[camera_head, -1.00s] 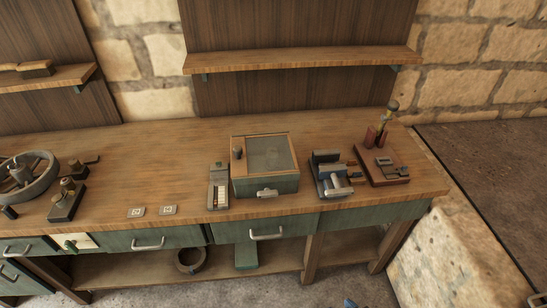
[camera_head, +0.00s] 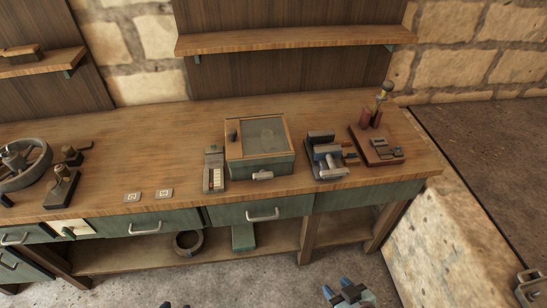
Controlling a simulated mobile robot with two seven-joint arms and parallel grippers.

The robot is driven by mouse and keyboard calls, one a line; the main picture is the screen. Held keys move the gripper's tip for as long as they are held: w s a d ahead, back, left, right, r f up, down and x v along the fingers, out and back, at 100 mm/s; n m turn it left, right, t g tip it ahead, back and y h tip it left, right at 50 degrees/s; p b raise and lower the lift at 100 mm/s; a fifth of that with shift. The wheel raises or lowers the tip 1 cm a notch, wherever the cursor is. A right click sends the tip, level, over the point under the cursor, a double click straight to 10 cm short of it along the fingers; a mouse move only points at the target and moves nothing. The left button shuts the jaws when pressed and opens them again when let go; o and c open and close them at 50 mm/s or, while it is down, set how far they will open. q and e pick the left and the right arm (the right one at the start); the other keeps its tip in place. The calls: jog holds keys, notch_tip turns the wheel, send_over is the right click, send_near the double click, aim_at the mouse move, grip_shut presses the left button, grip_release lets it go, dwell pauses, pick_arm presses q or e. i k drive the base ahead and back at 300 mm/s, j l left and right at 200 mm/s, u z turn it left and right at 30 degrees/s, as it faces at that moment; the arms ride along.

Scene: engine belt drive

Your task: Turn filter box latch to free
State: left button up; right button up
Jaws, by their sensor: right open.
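The filter box (camera_head: 262,167) is a green box with a wood-framed glass lid, standing on the workbench near the middle. A dark knob-like piece (camera_head: 232,136) sits at the left of its lid, and a grey metal catch or handle (camera_head: 263,176) is on its front face. I cannot tell which of these is the latch, or its angle. My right gripper (camera_head: 338,289), with blue finger parts, is open and empty at the bottom edge, low in front of the bench and well apart from the box. Small dark tips at the bottom edge, left of centre, may be my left gripper (camera_head: 174,305); the rest is cut off.
A slim device (camera_head: 214,172) stands close left of the box. A grey and blue vise-like fixture (camera_head: 326,157) and a red-brown block with tools (camera_head: 378,150) stand to its right. Two small tags (camera_head: 164,193) lie front left. A shelf (camera_head: 300,38) hangs above. Bench behind the tags is clear.

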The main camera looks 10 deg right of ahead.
aim_at(262, 174)
jog(key=i+j+z, duration=0.15)
jog(key=j, duration=0.25)
jog(key=i+j+z, duration=0.2)
jog(key=j, duration=0.2)
jog(key=i+j+z, duration=0.15)
jog(key=j, duration=0.25)
jog(key=j+z, duration=0.15)
jog(key=j, duration=0.25)
